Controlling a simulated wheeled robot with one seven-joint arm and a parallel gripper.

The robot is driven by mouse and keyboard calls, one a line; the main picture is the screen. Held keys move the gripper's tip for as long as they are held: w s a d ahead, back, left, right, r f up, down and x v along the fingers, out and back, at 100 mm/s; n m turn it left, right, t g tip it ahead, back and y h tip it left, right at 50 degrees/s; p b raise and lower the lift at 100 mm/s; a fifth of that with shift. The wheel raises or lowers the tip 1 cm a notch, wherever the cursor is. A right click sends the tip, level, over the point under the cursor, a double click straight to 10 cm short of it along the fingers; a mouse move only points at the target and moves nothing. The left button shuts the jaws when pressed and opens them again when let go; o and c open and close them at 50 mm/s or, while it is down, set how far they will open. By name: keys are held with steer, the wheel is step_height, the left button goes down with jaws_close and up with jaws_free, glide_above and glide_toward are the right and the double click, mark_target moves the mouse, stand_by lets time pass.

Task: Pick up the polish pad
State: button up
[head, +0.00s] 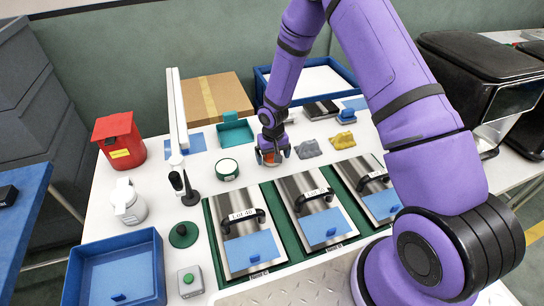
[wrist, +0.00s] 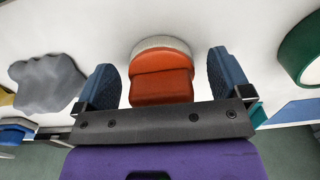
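The polish pad (wrist: 162,84), an orange block on a pale grey round base, lies on the white tabletop. My gripper (wrist: 160,62) is open around it, one blue-grey finger on each side, with a gap to the pad on both sides in the wrist view. In the head view my gripper (head: 272,157) points down at the table's middle, and a bit of the orange pad (head: 269,155) shows between the fingers. The dark gripper body hides the pad's near part in the wrist view. I cannot tell the fingertips' height above the table.
A green-rimmed round container (head: 227,169) stands left of my gripper. A grey cloth (head: 308,149) and a yellow cloth (head: 342,140) lie to the right. Metal panels with handles (head: 247,244) lie in front. A teal tray (head: 234,133) and a cardboard box (head: 214,98) are behind.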

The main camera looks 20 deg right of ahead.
steer(key=c, duration=0.9)
steer(key=shift+r, duration=0.15)
steer(key=shift+r, duration=0.65)
steer(key=shift+s+r, duration=0.2)
steer(key=shift+r, duration=0.9)
steer(key=s, duration=0.5)
steer(key=s+a, duration=0.1)
steer(key=s, duration=0.4)
steer(key=s+a+r, duration=0.1)
steer(key=s, duration=0.4)
steer(key=shift+s+r, duration=0.1)
steer(key=shift+s, duration=0.15)
steer(key=o, duration=0.4)
steer(key=shift+c, duration=1.4)
